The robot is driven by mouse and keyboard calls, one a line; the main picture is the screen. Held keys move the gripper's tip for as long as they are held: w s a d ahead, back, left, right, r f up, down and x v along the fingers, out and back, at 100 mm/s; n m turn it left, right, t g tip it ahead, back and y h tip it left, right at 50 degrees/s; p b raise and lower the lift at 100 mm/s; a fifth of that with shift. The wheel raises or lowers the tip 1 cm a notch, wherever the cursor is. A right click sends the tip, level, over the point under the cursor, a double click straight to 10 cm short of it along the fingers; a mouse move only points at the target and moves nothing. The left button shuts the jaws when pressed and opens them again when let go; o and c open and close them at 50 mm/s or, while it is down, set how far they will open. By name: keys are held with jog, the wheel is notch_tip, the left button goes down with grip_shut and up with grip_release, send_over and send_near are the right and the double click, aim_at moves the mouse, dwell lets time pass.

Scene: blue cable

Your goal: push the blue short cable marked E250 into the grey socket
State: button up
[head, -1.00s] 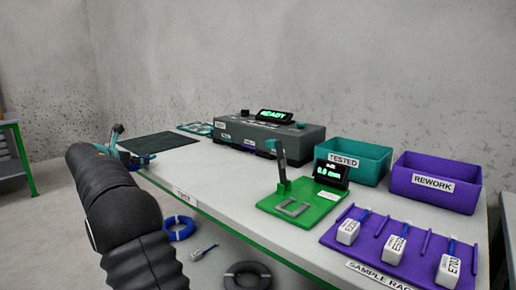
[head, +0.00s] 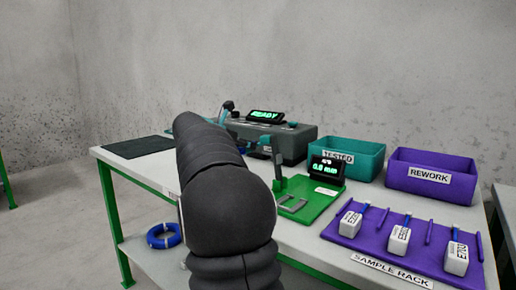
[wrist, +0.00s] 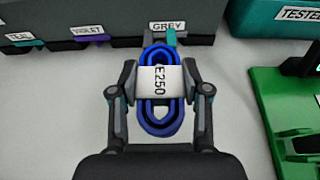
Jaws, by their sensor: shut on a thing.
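The blue short cable (wrist: 160,126), a coiled loop with a white tag (wrist: 157,78) reading E250, is between the two fingers of my gripper (wrist: 160,72). My gripper is shut on it, with a finger at each side of the tag. The cable's far end lies just in front of the tester face under the GREY label (wrist: 168,26). A small teal piece shows there; I cannot tell whether the plug touches the grey socket, as the cable hides its opening. In the head view, my arm hides the cable and most of my gripper.
The dark tester (head: 290,140) reads READY; its sockets labelled TEAL (wrist: 20,36) and VIOLET (wrist: 88,30) are to the left. A green stand (head: 318,205), a teal TESTED bin (head: 345,160), a purple REWORK bin (head: 432,175) and the purple sample rack (head: 380,248) stand right.

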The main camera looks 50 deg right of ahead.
jog(key=shift+s+d, duration=0.3)
jog(key=shift+s, duration=0.2)
jog(key=f+b, duration=0.1)
jog(key=b, duration=0.1)
jog(key=d+f+b, duration=0.1)
jog(key=f, duration=0.1)
jog(key=f+b, duration=0.2)
jog(key=shift+w+d+f+b, duration=0.1)
jog(key=shift+d+f+b, duration=0.1)
jog(key=shift+d+b, duration=0.1)
jog(key=shift+d+f, duration=0.45)
jog(key=shift+f, duration=0.1)
jog(key=shift+p, duration=0.5)
jog(key=shift+p, duration=0.4)
jog(key=shift+w+d+p, duration=0.2)
jog(key=shift+d+p, duration=1.8)
jog(key=shift+d, duration=0.5)
dwell(1.7)
jog(key=o, duration=1.3)
jog(key=shift+o, duration=0.2)
